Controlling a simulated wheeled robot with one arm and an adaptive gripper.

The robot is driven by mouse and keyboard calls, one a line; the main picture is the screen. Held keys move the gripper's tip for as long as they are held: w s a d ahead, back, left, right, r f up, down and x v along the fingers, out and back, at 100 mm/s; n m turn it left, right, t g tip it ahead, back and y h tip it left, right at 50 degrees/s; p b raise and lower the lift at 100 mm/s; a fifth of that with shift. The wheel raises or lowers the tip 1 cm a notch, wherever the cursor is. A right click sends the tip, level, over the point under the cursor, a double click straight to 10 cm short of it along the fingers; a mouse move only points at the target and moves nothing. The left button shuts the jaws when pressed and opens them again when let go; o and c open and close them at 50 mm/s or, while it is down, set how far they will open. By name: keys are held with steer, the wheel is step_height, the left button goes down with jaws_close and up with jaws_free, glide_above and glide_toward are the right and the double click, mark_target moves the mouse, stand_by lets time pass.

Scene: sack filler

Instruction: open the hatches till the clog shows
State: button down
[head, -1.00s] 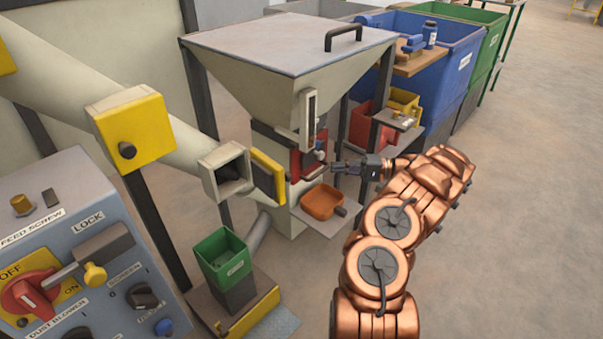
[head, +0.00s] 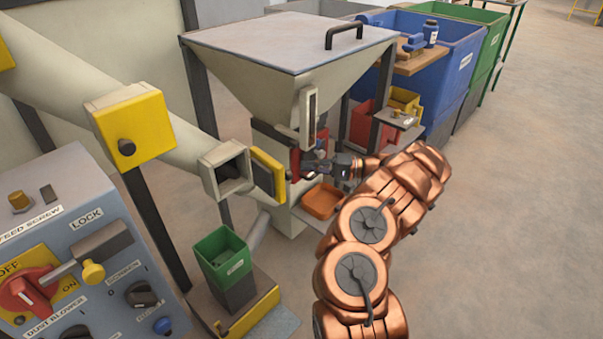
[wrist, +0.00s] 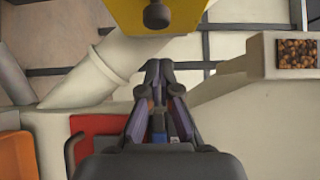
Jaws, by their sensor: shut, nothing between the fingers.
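My gripper (head: 308,167) is shut and empty, in front of the filler's lower body. In the wrist view its fingertips (wrist: 158,68) point at a yellow hatch door with a dark knob (wrist: 155,14); a gap seems to show between them. A red hatch (wrist: 96,128) with a dark handle lies beside the fingers, partly hidden. In the head view one yellow hatch (head: 267,176) stands swung open beside a square pipe port (head: 233,170), whose inside looks dark. Another yellow hatch (head: 143,126) with a dark knob is closed higher on the pipe. No clog is visible.
An orange tray (head: 322,199) sits just below my gripper. The hopper (head: 285,85) with its sight window (head: 311,112) rises above. A green bin (head: 221,250) and control panel (head: 75,265) stand at left. Floor at right is clear.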

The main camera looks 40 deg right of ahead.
steer(key=shift+s+a+b, duration=0.15)
steer(key=shift+s+a, duration=0.05)
steer(key=shift+a, duration=0.7)
steer(key=shift+s+a+b, duration=0.15)
steer(key=shift+a, duration=0.7)
steer(key=shift+d, duration=0.1)
